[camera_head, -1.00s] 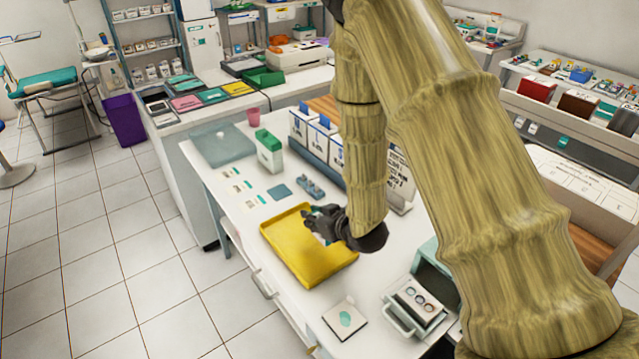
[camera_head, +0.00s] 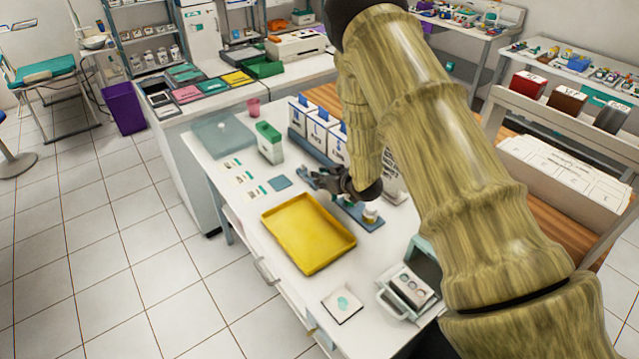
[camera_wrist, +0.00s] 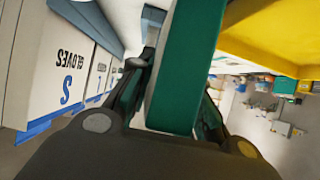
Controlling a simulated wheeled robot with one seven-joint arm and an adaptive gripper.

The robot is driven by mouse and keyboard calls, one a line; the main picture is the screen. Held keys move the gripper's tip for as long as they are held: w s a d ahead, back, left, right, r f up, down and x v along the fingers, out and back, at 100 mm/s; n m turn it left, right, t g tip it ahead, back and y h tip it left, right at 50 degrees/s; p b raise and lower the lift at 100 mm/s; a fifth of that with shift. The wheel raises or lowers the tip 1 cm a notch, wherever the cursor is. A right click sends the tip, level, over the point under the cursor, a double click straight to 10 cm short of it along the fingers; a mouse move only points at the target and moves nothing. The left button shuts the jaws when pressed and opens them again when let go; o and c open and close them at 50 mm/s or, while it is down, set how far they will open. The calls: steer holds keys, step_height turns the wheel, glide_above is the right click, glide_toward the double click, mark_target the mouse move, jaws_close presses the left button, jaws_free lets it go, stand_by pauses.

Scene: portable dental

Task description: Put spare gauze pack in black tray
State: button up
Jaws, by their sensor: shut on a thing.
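My gripper (camera_head: 320,178) is in the head view above the table, behind the yellow tray and in front of the glove boxes. In the wrist view it is shut on a green and white pack (camera_wrist: 186,70), which stands up between the dark fingers. This looks like the gauze pack. In the head view I cannot make the pack out clearly. A dark tray (camera_head: 238,56), probably the black tray, lies on the back counter beside a green tray (camera_head: 265,69). The yellow tray (camera_head: 308,264) is empty.
Glove boxes (camera_head: 318,130) stand close beside my gripper and fill the left of the wrist view. A green-topped box (camera_head: 270,150), a clear blue-grey tray (camera_head: 223,135) and small packets (camera_head: 243,180) are on the table. A drawer unit (camera_head: 410,290) stands at the front right.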

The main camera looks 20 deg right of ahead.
steer(key=shift+w+f+p, duration=0.25)
steer(key=shift+f+p, duration=0.55)
steer(key=shift+f, duration=0.85)
steer(key=shift+f, duration=0.25)
steer(key=o, duration=0.8)
steer(key=shift+o, duration=0.2)
steer(key=shift+r, duration=0.1)
